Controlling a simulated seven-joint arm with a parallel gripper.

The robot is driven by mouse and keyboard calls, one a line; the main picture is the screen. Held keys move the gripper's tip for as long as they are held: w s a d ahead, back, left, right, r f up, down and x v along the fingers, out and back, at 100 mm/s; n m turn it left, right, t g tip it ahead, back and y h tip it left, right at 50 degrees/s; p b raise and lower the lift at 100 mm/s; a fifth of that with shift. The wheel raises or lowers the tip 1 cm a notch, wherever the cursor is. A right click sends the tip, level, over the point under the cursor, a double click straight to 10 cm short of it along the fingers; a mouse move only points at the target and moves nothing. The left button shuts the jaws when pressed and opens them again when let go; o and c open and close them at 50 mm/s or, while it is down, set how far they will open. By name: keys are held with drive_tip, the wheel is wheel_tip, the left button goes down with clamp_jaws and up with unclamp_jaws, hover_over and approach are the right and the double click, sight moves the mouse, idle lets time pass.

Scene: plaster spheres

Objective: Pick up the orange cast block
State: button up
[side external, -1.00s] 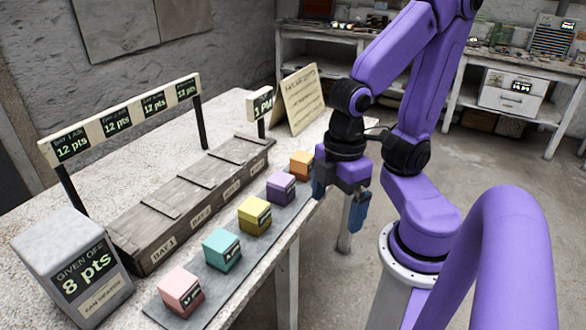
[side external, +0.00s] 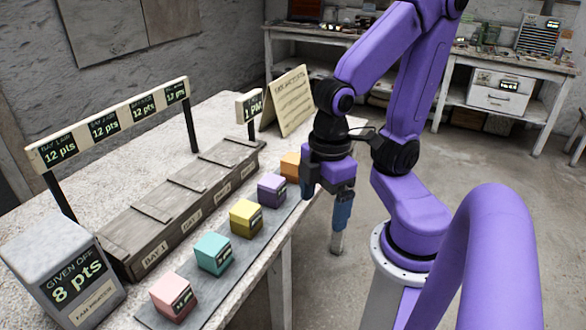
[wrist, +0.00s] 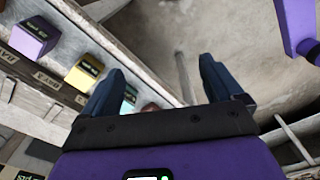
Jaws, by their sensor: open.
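The orange cast block (side external: 290,165) sits at the far end of a row of coloured blocks on a grey strip along the table edge. My gripper (side external: 325,204) is open and empty, pointing down just right of the orange block, apparently over or beyond the table edge. In the side view one finger is close to the block; I cannot tell the exact gap. In the wrist view my gripper (wrist: 160,78) has its fingers apart with nothing held between them. The orange block does not show in the wrist view.
Purple (side external: 271,190), yellow (side external: 246,217), teal (side external: 213,254) and pink (side external: 173,297) blocks share the strip. A small sign (side external: 250,107) and a leaning board (side external: 288,100) stand near the far end.

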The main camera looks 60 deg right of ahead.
drive_tip(key=w+d+m, duration=0.2)
drive_tip(key=w+m, duration=0.7)
drive_tip(key=w, duration=0.2)
drive_tip(key=m+h, duration=0.2)
drive_tip(key=m, duration=1.9)
approach(292, 158)
drive_tip(key=f, duration=0.2)
drive_tip(key=d+f, duration=0.1)
drive_tip(key=f, duration=0.5)
drive_tip(key=shift+w+d+f, duration=0.15)
drive_tip(key=shift+d+f, duration=0.15)
drive_tip(key=shift+f, duration=1.2)
drive_tip(key=shift+d+f, duration=0.2)
drive_tip(key=shift+f, duration=1.1)
